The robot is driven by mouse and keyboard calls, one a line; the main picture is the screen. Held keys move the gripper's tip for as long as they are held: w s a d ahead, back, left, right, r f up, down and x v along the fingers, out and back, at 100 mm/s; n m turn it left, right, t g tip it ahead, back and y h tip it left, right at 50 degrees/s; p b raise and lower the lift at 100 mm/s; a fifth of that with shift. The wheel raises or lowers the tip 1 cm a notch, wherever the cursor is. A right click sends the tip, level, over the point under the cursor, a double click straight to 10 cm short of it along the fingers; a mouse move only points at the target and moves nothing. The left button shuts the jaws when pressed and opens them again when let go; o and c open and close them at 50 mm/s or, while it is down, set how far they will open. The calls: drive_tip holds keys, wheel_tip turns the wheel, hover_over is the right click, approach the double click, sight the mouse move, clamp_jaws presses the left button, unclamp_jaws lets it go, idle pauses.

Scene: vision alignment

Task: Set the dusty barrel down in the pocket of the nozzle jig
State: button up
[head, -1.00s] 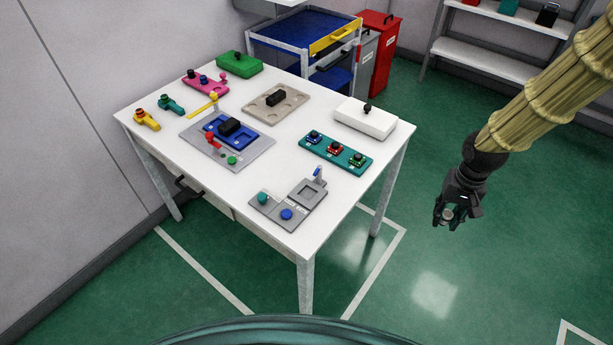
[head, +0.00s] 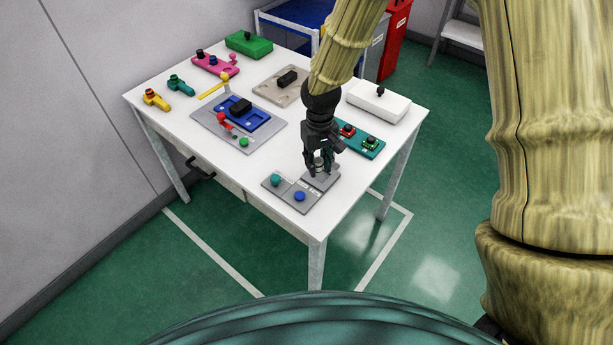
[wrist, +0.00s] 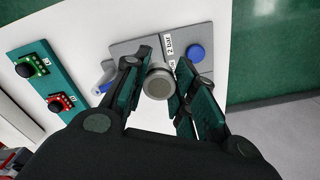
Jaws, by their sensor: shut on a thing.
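The barrel (wrist: 158,84) is a small grey cylinder with a pale round end, seen end-on in the wrist view. My gripper (head: 320,168) is shut on it, one finger on each side. The grey jig (head: 286,189) at the table's near corner has a teal and a blue button and a square pocket. The gripper and barrel are over the pocket part, which they mostly hide. In the wrist view the jig (wrist: 190,33) shows its blue button and a "2 bar" label. I cannot tell whether the barrel touches the jig.
A teal board (head: 362,145) with several knobs lies just behind the gripper. A white box (head: 377,103), a grey fixture with a blue tray (head: 262,118) and a beige plate (head: 268,92) lie farther back. Bare tabletop lies between them.

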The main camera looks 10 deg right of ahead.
drive_tip(key=w+a+f+n+b, duration=0.1)
drive_tip(key=w+a+n, duration=0.1)
drive_tip(key=a+n, duration=0.2)
drive_tip(key=w+a+f+n+b, duration=0.1)
drive_tip(key=w+a+n, duration=0.2)
drive_tip(key=n, duration=0.7)
drive_tip(key=w+a+f+n+b, duration=0.1)
drive_tip(key=w+a+n, duration=0.1)
drive_tip(key=a+n, duration=0.3)
drive_tip(key=shift+w+a+n, duration=0.1)
drive_tip(key=shift+w+n, duration=0.05)
drive_tip(key=shift+n, duration=1.35)
drive_tip(key=shift+w+a+n, duration=0.2)
drive_tip(key=shift+a+n, duration=0.25)
drive_tip(key=shift+n, duration=0.45)
drive_tip(key=p, duration=0.5)
hover_over(321, 176)
drive_tip(key=shift+f, duration=0.7)
drive_tip(key=shift+f+p, duration=0.85)
drive_tip(key=shift+f, duration=0.95)
drive_tip(key=shift+f, duration=0.15)
drive_tip(key=o, duration=0.9)
drive_tip(key=shift+o, duration=0.2)
